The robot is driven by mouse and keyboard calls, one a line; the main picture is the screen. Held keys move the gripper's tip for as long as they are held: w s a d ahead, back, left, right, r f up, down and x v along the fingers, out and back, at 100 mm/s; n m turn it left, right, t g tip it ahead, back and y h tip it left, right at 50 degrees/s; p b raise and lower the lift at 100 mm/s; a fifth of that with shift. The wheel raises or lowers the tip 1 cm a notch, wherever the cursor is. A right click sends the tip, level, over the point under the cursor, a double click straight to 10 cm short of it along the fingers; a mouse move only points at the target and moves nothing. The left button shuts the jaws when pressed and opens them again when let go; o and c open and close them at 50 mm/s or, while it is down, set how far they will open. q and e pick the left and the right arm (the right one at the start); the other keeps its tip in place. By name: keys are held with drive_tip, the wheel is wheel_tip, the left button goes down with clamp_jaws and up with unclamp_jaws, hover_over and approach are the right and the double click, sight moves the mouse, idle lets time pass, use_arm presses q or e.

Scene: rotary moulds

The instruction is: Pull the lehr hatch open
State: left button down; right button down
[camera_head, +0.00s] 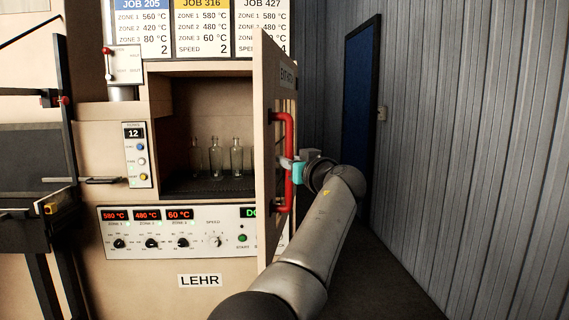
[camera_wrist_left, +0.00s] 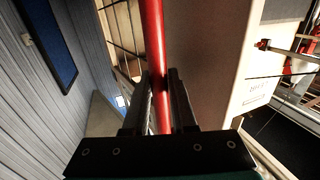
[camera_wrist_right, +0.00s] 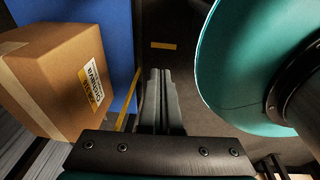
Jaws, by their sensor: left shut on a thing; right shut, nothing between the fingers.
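The lehr hatch (camera_head: 264,90) is a beige panel that stands swung out from the front of the lehr, seen nearly edge-on in the head view. Its red bar handle (camera_head: 290,130) runs upright on the hatch's right-hand face. My left gripper (camera_head: 288,165) is shut on this handle around its middle. In the left wrist view the red handle (camera_wrist_left: 153,40) passes between the fingers of the gripper (camera_wrist_left: 158,88). The lehr opening (camera_head: 210,105) shows to the left of the hatch, with several clear bottles (camera_head: 237,157) inside. My right gripper (camera_wrist_right: 160,78) is shut and empty, away from the hatch.
Below the opening is a control panel (camera_head: 180,215) with red displays and knobs; the hatch hides its right end. A ribbed grey wall (camera_head: 450,130) with a dark blue door (camera_head: 358,100) stands to the right. A cardboard box (camera_wrist_right: 60,75) shows in the right wrist view.

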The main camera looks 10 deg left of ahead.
use_arm(q)
drive_tip(key=shift+d+r, duration=0.1)
drive_tip(key=shift+r, duration=0.15)
use_arm(e)
drive_tip(key=shift+w, duration=0.35)
use_arm(q)
drive_tip(key=c, duration=1.2)
unclamp_jaws()
drive_tip(key=o, duration=0.5)
drive_tip(key=shift+w+f, duration=0.1)
drive_tip(key=shift+f, duration=0.05)
drive_tip(key=shift+c, duration=0.2)
use_arm(e)
drive_tip(key=shift+a, duration=0.1)
use_arm(q)
drive_tip(key=shift+f, duration=0.1)
drive_tip(key=v, duration=1.5)
drive_tip(key=shift+b, duration=0.4)
use_arm(e)
drive_tip(key=shift+w+d+f, duration=0.25)
drive_tip(key=shift+w+d, duration=0.15)
drive_tip(key=shift+w, duration=0.1)
